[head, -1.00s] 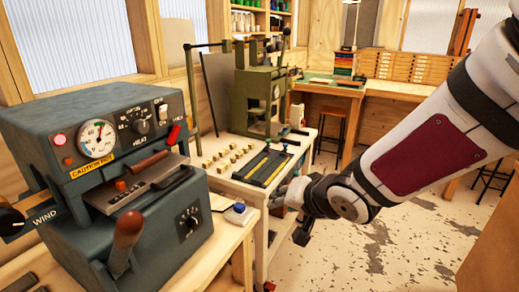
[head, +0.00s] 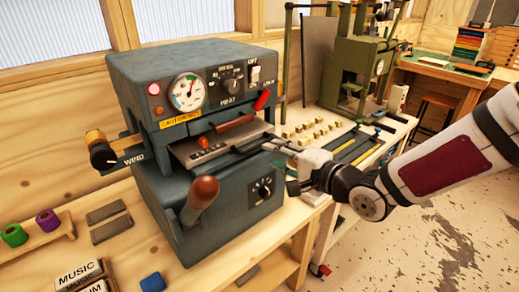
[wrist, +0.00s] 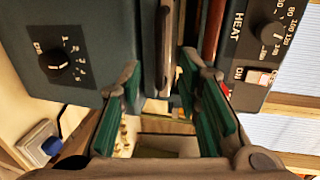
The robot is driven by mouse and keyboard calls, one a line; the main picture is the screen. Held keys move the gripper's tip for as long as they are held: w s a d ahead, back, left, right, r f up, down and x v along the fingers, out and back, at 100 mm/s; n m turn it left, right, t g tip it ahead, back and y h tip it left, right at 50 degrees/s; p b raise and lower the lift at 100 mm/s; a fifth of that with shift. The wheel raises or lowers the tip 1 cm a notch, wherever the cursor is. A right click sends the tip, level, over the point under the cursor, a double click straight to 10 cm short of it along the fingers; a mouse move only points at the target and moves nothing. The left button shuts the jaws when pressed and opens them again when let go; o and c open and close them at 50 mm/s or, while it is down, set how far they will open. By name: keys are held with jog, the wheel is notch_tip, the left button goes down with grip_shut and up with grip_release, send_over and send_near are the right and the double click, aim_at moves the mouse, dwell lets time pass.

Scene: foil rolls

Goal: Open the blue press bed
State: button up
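The blue-grey press (head: 160,80) stands on the wooden bench at centre-left. Its bed (head: 200,153), a flat metal plate with a small orange-red block on it, lies level below the heated head, inside the press. A dark bar handle (wrist: 164,50) runs along the bed's front edge and shows in the wrist view. My gripper (head: 285,163) is at the right front of the press, its fingers spread and empty. In the wrist view, my green-padded fingers (wrist: 160,85) stand either side of the bar's line, apart from it. Contact is not visible.
A wooden-knobbed lever (head: 201,195) sticks out at the press's front. A red-brown roller (head: 230,124) sits above the bed. Foil rolls (head: 47,220) lie at left. A green press (head: 352,75) and small brass blocks (head: 318,128) are on the bench behind. Open floor lies at right.

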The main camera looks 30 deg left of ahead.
aim_at(256, 148)
jog(key=x, duration=0.7)
jog(key=shift+a, duration=0.1)
jog(key=shift+c, duration=0.2)
grip_shut()
